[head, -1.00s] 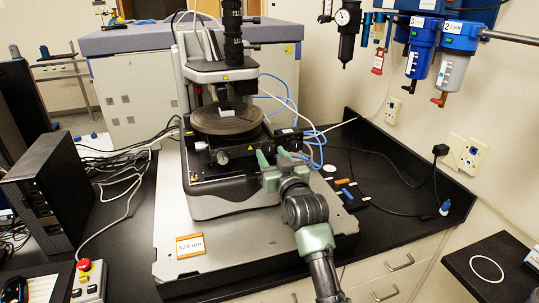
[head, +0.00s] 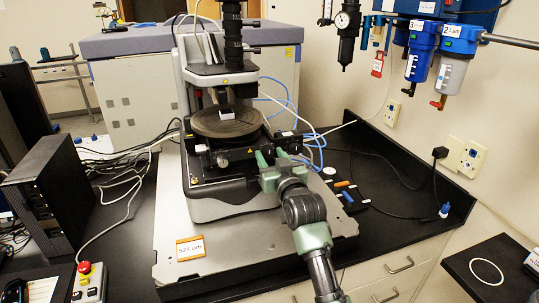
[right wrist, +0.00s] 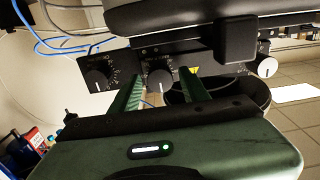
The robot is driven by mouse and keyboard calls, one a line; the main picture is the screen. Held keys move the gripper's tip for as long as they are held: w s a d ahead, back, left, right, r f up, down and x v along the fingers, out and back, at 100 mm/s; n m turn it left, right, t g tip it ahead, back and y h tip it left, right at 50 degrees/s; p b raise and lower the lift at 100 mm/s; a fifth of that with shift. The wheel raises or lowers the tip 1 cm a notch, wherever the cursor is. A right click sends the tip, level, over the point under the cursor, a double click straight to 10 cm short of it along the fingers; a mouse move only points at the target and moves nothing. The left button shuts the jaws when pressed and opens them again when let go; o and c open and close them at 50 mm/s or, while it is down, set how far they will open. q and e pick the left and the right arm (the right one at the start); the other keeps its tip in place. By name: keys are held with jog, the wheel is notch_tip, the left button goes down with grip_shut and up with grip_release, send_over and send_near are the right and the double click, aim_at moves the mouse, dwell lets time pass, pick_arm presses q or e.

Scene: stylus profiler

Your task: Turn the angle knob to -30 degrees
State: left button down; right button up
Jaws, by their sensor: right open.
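The stylus profiler (head: 225,75) stands on a grey plate, with a round stage (head: 228,122) and a small pale block on it. My right gripper (right wrist: 160,92) is open. Its green fingers point at the front of the machine. In the right wrist view a black dial knob (right wrist: 160,80) with a white pointer line shows between the fingertips, and I see no contact. A second dial knob (right wrist: 97,80) is left of the fingers, and a silver knob (right wrist: 267,68) is to the right. The dial lettering is too small to read, so I cannot tell which is the angle knob. My left gripper is out of view.
The grey base plate (head: 250,245) has bare room in front of the machine. Blue and white cables run behind the gripper. Small coloured items (head: 347,196) lie right of the gripper. A black computer box (head: 50,195) and a red-button box (head: 88,280) stand left.

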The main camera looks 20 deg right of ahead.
grip_shut()
jog(key=n, duration=0.9)
jog(key=shift+o, duration=0.6)
grip_release()
jog(key=shift+s, duration=0.1)
jog(key=shift+s+p, duration=0.35)
jog(key=shift+s, duration=0.05)
jog(key=s+p, duration=0.2)
jog(key=s, duration=0.5)
jog(key=shift+p, duration=0.35)
jog(key=shift+d, duration=0.1)
